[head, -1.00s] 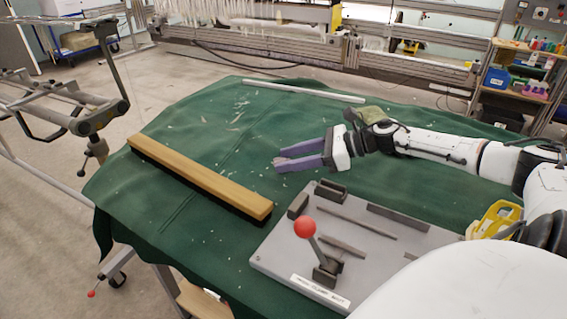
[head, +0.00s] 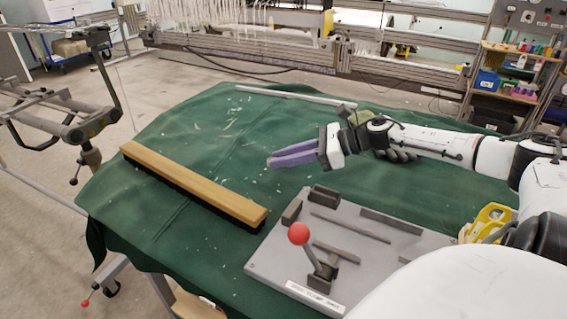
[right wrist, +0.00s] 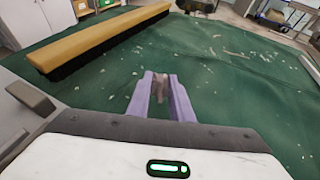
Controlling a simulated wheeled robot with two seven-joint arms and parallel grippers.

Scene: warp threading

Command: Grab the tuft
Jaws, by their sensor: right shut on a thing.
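My right gripper (head: 269,160) reaches in from the right with long purple fingers over the green cloth. It is shut on a small, pale brownish tuft, seen between the fingertips in the right wrist view (right wrist: 160,86). The fingers hide most of it, and its ends are hard to make out. Other pale tufts and lint scraps (head: 228,124) lie scattered on the green cloth (head: 185,215); more show in the right wrist view (right wrist: 228,52). My left gripper is not in view.
A wooden brush (head: 195,185) with dark bristles lies left of the gripper. A grey fixture plate (head: 290,255) with a red-knobbed lever (head: 299,234) sits in front. A pale rod (head: 290,94) lies at the cloth's back edge. The cloth between brush and rod is largely clear.

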